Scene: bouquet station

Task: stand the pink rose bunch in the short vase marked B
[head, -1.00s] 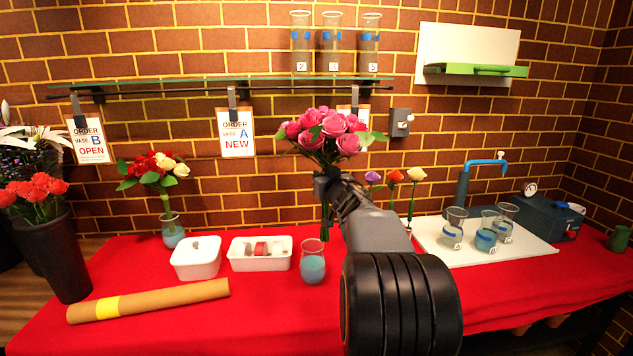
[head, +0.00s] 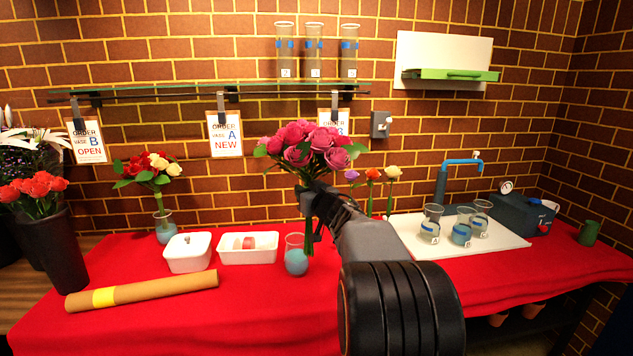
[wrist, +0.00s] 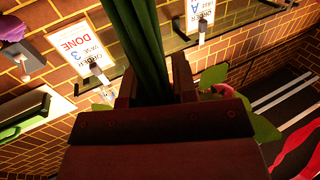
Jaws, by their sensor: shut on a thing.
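The pink rose bunch (head: 305,146) is upright in my gripper (head: 312,197), which is shut on its green stems. The stems also run between the jaws in the wrist view (wrist: 143,45). In the head view the stem ends overlap the right rim of a short glass vase (head: 296,262) with blue contents. I cannot tell whether they are inside it or in front of it. No mark shows on this vase. Several short marked vases (head: 461,236) stand on the white board at right; their letters are too small to read.
White tubs (head: 188,264) and a brown paper roll (head: 150,290) lie left of the central vase. A vase of red and cream flowers (head: 163,228) stands behind. Single flowers (head: 371,190) stand behind my arm. Red cloth is clear in front.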

